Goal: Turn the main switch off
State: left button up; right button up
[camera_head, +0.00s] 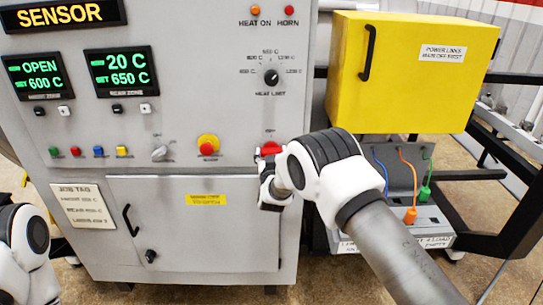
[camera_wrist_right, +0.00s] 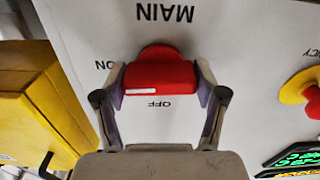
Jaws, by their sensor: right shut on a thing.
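The red main switch (camera_head: 270,148) is on the grey front panel, low on its right side. In the right wrist view the red switch handle (camera_wrist_right: 160,76) lies level across the picture, with a white mark along the left part of its lower edge. The labels appear upside down there: MAIN above, ON to the left, OFF below the handle. My right gripper (camera_wrist_right: 161,84) is shut on the handle, one finger at each end. In the head view my right wrist hides most of this gripper (camera_head: 268,162). My left gripper is out of view; only part of my left arm shows.
A yellow box (camera_head: 405,72) juts out at the right, above colored cables. A red-and-yellow button (camera_head: 208,145) and a grey knob (camera_head: 160,152) sit left of the switch. A panel door (camera_head: 190,232) is below. Dark rails (camera_head: 490,225) stand at the far right.

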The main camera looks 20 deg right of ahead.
jog(key=n+b, duration=0.3)
jog(key=shift+f+n+b, duration=0.2)
jog(key=shift+n+b, duration=0.2)
jog(key=n+b, duration=0.1)
jog(key=n, duration=0.1)
jog(key=shift+n+b, duration=0.4)
jog(key=n+b, duration=0.1)
jog(key=n, duration=0.1)
jog(key=shift+r+n, duration=0.1)
jog(key=shift+n, duration=0.2)
jog(key=n+b, duration=0.1)
jog(key=n, duration=0.2)
jog(key=shift+r+n, duration=0.1)
jog(key=shift+n, duration=2.2)
jog(key=shift+r, duration=0.1)
jog(key=o, duration=0.9)
jog(key=shift+o, duration=1.2)
jog(key=shift+w, duration=0.15)
